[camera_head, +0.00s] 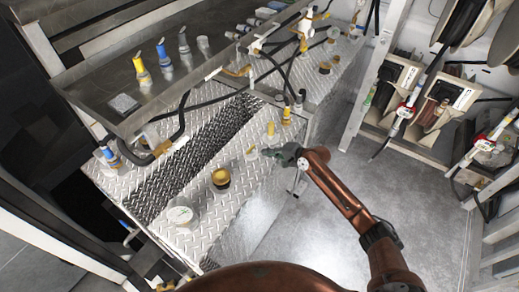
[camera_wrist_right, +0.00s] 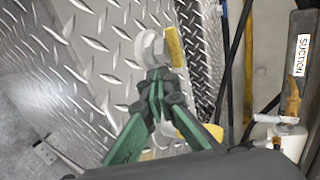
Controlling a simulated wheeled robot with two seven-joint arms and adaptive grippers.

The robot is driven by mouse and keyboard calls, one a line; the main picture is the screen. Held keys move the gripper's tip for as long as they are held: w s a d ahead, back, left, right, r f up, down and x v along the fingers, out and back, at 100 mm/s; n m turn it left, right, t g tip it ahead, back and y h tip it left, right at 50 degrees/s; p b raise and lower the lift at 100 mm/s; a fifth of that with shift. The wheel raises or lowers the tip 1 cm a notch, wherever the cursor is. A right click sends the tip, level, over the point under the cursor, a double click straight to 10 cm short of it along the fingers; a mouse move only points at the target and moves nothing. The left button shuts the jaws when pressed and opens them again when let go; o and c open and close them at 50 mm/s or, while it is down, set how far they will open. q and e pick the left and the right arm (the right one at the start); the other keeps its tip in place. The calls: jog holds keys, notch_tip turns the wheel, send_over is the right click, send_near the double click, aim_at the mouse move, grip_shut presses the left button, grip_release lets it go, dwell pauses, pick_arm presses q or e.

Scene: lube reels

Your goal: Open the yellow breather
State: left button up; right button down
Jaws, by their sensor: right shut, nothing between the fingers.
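A small pale, clear-looking fitting with a yellow part (camera_head: 251,152) stands on the diamond-plate tank top in the head view. In the right wrist view its yellow part (camera_wrist_right: 175,46) and whitish round part (camera_wrist_right: 148,48) lie just beyond my fingertips. I cannot tell for certain whether it is the yellow breather. My right gripper (camera_head: 274,153) is beside it, on its right in the head view. In the right wrist view the gripper (camera_wrist_right: 157,76) has its fingertips together and empty; contact with the fitting is unclear. My left gripper is not in view.
A dark cap with a yellow ring (camera_head: 221,178) and a round clear lid (camera_head: 181,214) stand on the tank top. A yellow fitting with a hose (camera_head: 286,116) is behind. A steel shelf (camera_head: 123,103) overhangs the left. Open floor (camera_head: 330,225) lies to the right.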

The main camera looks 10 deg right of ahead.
aim_at(251, 150)
jog(key=shift+w+a, duration=1.45)
jog(key=shift+w, duration=0.05)
